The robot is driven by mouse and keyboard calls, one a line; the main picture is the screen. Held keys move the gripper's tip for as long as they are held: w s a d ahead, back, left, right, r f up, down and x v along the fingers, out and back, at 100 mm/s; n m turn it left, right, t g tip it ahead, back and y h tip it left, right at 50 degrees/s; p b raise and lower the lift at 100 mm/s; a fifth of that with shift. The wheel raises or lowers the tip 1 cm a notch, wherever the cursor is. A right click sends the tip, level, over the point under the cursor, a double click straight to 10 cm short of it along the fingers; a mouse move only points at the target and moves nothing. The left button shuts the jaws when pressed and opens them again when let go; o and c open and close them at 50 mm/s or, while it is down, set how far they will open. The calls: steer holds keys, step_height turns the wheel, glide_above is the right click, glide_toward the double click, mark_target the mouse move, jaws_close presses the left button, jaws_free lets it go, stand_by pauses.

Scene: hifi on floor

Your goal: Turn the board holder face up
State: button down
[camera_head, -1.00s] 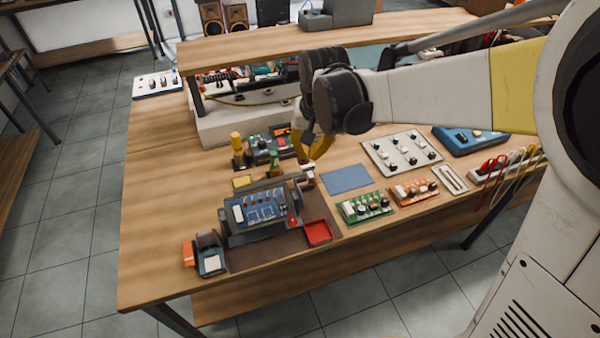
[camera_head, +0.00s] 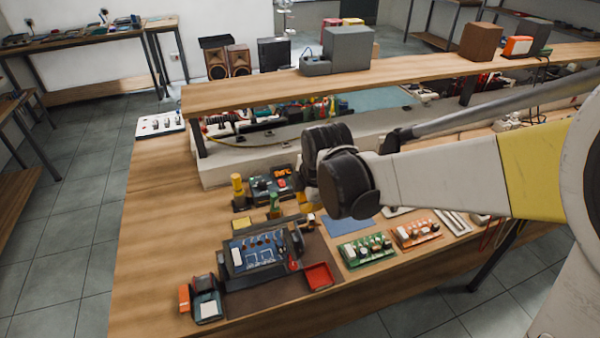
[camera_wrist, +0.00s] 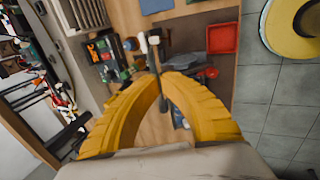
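The board holder (camera_head: 224,268) stands on a dark mat near the table's front and carries a blue circuit board (camera_head: 262,252). The board is tilted, with a white block and several small parts showing on its visible side. My gripper (camera_head: 305,200) is at the holder's far right end, partly hidden behind my dark wrist joint. In the wrist view, the yellow fingertips (camera_wrist: 161,80) are close together around a thin dark bar that ends in a pale knob (camera_wrist: 153,38). I cannot tell whether they grip it. The board is largely hidden there by the fingers.
A red tray (camera_head: 319,276) lies right of the holder, and a small device (camera_head: 206,303) stands to its left. Green (camera_head: 366,250) and orange (camera_head: 416,233) boards lie further right. A raised shelf (camera_head: 400,70) spans the back. The table's left side is clear.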

steer(key=b, duration=0.4)
glide_toward(297, 217)
steer(key=f, duration=0.4)
steer(key=shift+s+a+f, duration=0.2)
steer(key=shift+s+a, duration=0.05)
steer(key=shift+s, duration=0.05)
steer(key=shift+w+a+f+g, duration=0.15)
steer(key=shift+w+f+g, duration=0.2)
steer(key=shift+g, duration=0.55)
steer(key=shift+w+h, duration=0.1)
steer(key=shift+h, duration=0.2)
steer(key=shift+w+a+f+g+h, duration=0.15)
steer(key=shift+f+g, duration=0.1)
steer(key=shift+g, duration=0.3)
steer(key=shift+w+d+f+g+h, duration=0.15)
steer(key=shift+w+f+g, duration=0.1)
steer(key=shift+g, duration=0.3)
steer(key=shift+w+a+f, duration=0.1)
steer(key=shift+a+f, duration=0.05)
steer(key=shift+f, duration=0.15)
steer(key=shift+w+f, duration=0.15)
steer(key=shift+f, duration=0.15)
